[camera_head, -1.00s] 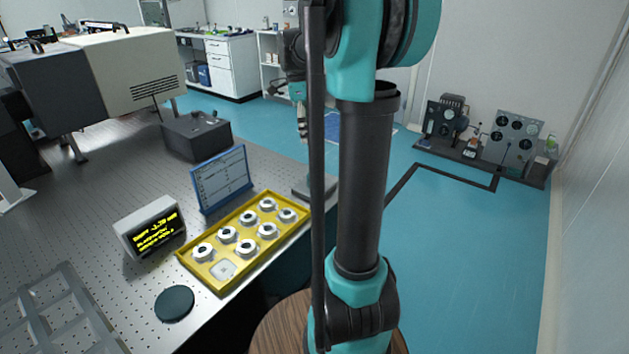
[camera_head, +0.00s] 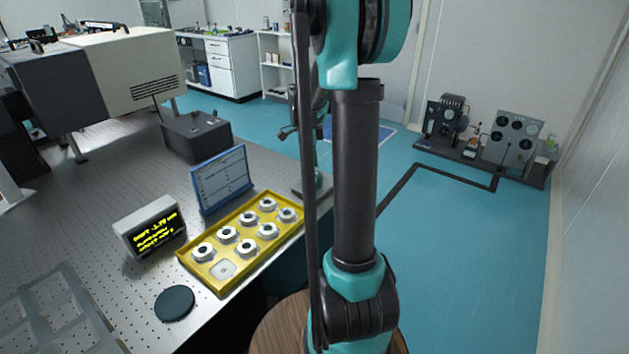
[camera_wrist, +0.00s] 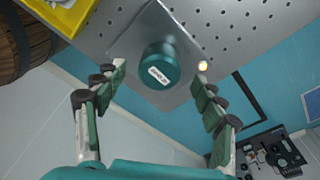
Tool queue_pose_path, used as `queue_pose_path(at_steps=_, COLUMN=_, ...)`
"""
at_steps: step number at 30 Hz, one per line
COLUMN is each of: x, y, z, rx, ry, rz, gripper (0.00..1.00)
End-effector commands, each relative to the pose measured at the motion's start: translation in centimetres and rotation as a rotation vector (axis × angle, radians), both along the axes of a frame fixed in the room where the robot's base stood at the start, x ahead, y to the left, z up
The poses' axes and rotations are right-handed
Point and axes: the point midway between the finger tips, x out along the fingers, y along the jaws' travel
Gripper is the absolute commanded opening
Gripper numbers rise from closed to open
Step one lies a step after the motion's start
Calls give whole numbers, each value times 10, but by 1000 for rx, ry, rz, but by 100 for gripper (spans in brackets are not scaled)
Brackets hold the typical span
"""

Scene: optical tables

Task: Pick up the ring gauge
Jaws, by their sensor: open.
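A teal cylinder (camera_wrist: 163,68) with a white label stands on a square grey plate (camera_wrist: 125,45) in the wrist view. The label is too small to read. My gripper (camera_wrist: 160,70) is open, with one finger on each side of the cylinder in the picture and apart from it. Several pale rings with dark centres (camera_head: 248,247) sit in a yellow tray (camera_head: 202,280) in the head view. I cannot tell from looks alone whether the cylinder or one of these rings is the ring gauge. My arm partly hides the plate area in the head view.
A display box (camera_head: 150,227) and a blue-framed board (camera_head: 221,178) stand beside the tray. A dark teal disc (camera_head: 174,303) lies near the table's front edge. A grey frame (camera_head: 62,315) is at lower left. The perforated table (camera_head: 100,180) has bare room behind the display.

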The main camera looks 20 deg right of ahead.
Motion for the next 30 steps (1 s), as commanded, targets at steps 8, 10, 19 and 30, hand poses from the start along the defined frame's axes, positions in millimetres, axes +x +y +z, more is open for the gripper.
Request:
queue_pose_path(at_steps=8, x=-2, y=-5, z=-29, rx=0, ry=0, rz=1, gripper=70)
queue_pose_path(at_steps=10, x=-2, y=-5, z=-30, rx=0, ry=0, rz=1, gripper=70)
queue_pose_path(at_steps=19, x=-2, y=-5, z=-30, rx=0, ry=0, rz=1, gripper=52)
queue_pose_path(at_steps=30, x=-2, y=-5, z=-30, rx=0, ry=0, rz=1, gripper=6)
